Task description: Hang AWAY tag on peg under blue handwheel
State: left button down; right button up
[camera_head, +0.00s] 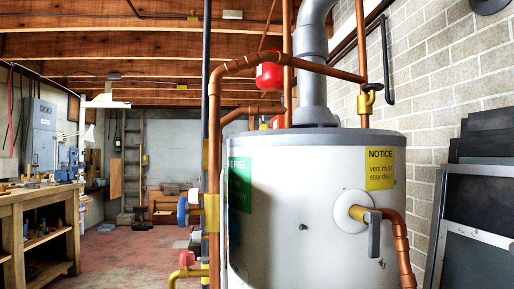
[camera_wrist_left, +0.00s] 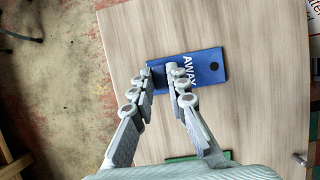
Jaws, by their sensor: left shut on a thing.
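The blue AWAY tag (camera_wrist_left: 211,65), with white lettering and a dark hole near its right end, shows in the left wrist view over a pale wood-grain board. My left gripper (camera_wrist_left: 165,76) is shut on the tag's left part; I cannot tell if the tag touches the board. In the head view the blue handwheel (camera_head: 182,211) is on the left side of a pipe, at a yellow fitting (camera_head: 211,213). I cannot make out a peg under it. Neither gripper shows in the head view.
A large white tank (camera_head: 290,240) fills the centre, with a copper pipe (camera_head: 214,120) on its left. A red valve handle (camera_head: 187,258) is below the blue handwheel. The wood-grain board (camera_wrist_left: 260,110) also bears a green item (camera_wrist_left: 190,158). A workbench (camera_head: 40,200) stands left; red floor (camera_head: 130,250) is open.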

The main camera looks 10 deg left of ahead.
pick_arm(q)
jog(key=shift+r, duration=0.1)
jog(key=shift+r+p, duration=0.6)
jog(key=shift+r, duration=0.55)
jog(key=shift+r+p, duration=0.75)
jog(key=shift+r, duration=1.75)
jog(key=shift+s+f, duration=0.1)
